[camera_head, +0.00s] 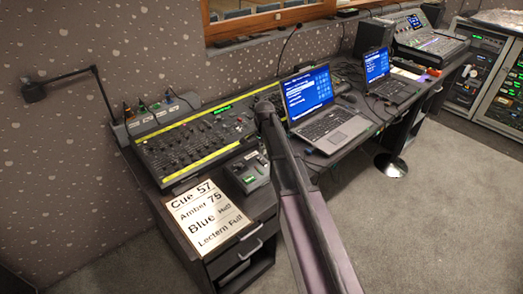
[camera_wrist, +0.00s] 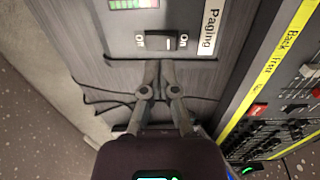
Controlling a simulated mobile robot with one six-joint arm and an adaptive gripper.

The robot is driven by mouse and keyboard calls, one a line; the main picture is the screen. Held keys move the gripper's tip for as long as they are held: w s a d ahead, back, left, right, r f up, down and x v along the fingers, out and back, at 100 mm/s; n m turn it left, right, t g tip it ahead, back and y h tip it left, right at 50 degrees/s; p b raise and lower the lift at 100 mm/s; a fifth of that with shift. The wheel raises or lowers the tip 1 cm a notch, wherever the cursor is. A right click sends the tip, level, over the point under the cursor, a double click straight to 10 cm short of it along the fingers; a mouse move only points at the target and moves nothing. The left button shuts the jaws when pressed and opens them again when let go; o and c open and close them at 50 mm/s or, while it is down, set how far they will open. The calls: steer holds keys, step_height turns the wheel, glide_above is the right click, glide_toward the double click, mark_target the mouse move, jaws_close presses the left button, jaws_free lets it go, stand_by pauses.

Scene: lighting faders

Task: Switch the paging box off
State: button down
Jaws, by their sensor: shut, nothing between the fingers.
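The paging box (camera_wrist: 120,22) fills the top of the wrist view, a grey case with a white "Paging" label (camera_wrist: 209,28). Its dark rocker switch (camera_wrist: 160,41) has small white lettering on either side; which side is pressed is too small to tell. My gripper (camera_wrist: 158,66) is shut and empty, its tips just below the switch in the picture, near the box's edge. Contact cannot be told. In the head view the small grey box (camera_head: 249,170) with a green light stands left of my arm; my fingers cannot be made out there.
The long lighting console (camera_head: 195,142) with yellow strips lies beside the box; it also shows in the wrist view (camera_wrist: 262,90). A cue sheet (camera_head: 208,213) lies in front. A laptop (camera_head: 335,128) stands to the right. Dark cables (camera_wrist: 105,95) run near my fingers.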

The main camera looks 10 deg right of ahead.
step_height(320, 180, up, 10)
steer(key=s+d+p, duration=0.1)
steer(key=s+p, duration=0.1)
steer(key=p, duration=0.7)
steer(key=shift+f, duration=0.15)
steer(key=shift+s+d, duration=0.1)
stand_by(0.3)
steer(key=s+a+n, duration=0.3)
steer(key=s+n, duration=0.9)
steer(key=s, duration=1.1)
steer(key=shift+s+g, duration=0.3)
steer(key=shift+s, duration=0.1)
